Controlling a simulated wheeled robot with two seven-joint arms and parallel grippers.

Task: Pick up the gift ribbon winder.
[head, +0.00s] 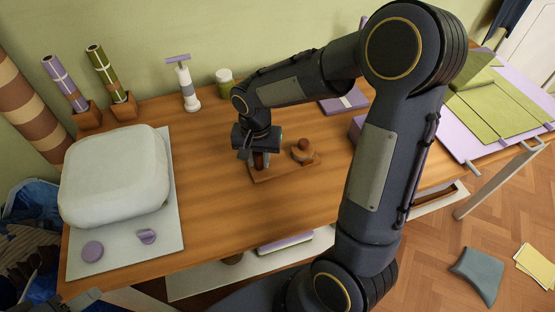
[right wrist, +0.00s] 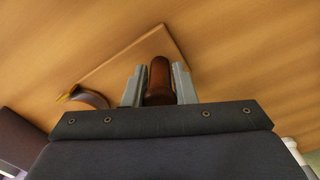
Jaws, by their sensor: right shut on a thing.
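The gift ribbon winder is a flat wooden board (head: 288,170) on the table, with a round brown knob piece (head: 303,151) at its right and an upright dark brown post at its left. My right gripper (head: 258,160) points down over the left end and is shut on the post. In the right wrist view, the gripper (right wrist: 159,88) has its two grey fingers on either side of the brown post (right wrist: 160,75). The board (right wrist: 130,62) shows behind them. I cannot tell whether the board is touching the table.
A large pale rounded block (head: 115,175) sits on a grey mat (head: 168,240) at the left. Ribbon rolls, a white dispenser (head: 187,88) and a green-white jar (head: 224,82) line the back. Wood in front of the winder is clear.

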